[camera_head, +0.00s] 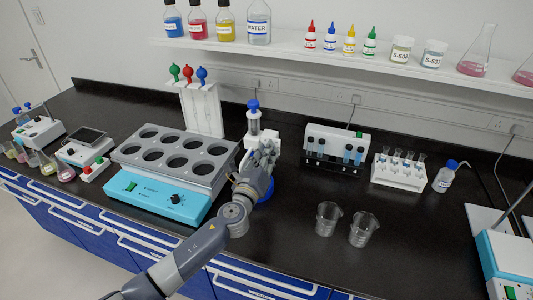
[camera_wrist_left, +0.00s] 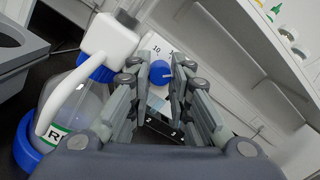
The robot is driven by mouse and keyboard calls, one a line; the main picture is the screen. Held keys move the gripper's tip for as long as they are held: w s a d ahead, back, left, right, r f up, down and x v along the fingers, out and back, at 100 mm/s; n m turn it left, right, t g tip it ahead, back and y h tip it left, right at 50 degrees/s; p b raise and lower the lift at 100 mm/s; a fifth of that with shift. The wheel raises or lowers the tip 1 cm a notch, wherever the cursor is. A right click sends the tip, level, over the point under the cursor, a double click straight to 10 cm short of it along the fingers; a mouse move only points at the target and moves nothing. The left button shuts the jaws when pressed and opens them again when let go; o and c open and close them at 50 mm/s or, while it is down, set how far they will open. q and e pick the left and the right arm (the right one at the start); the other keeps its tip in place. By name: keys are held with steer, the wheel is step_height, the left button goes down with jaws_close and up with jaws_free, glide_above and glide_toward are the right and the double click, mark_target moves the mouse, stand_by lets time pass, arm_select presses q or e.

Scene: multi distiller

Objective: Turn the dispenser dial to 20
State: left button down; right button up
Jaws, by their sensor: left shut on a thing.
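The dispenser (camera_head: 253,122) stands on the black bench, with a blue top and a pale upright body. My left gripper (camera_head: 262,152) covers its middle in the head view, so the dial is hidden there. In the left wrist view the blue dial (camera_wrist_left: 161,73) sits between the fingertips of my left gripper (camera_wrist_left: 160,68), which is shut on it. The number 10 shows on the white face near the dial; the dial's exact setting cannot be read. The dispenser's bottle, with a green-and-white label, fills the left of that view. My right gripper is not in view.
A rack with round wells (camera_head: 190,155) stands close to the left of my arm. Two glass beakers (camera_head: 328,217) stand to the right. A tube holder (camera_head: 335,150) and a white vial rack (camera_head: 398,172) stand farther back. Open bench lies between my gripper and the beakers.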

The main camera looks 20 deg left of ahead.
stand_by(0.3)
arm_select(q)
steer(key=c, duration=1.4)
jaws_free()
steer(key=shift+c, duration=0.2)
steer(key=s, duration=1.2)
steer(key=shift+a+f, duration=0.25)
steer(key=shift+f, duration=0.2)
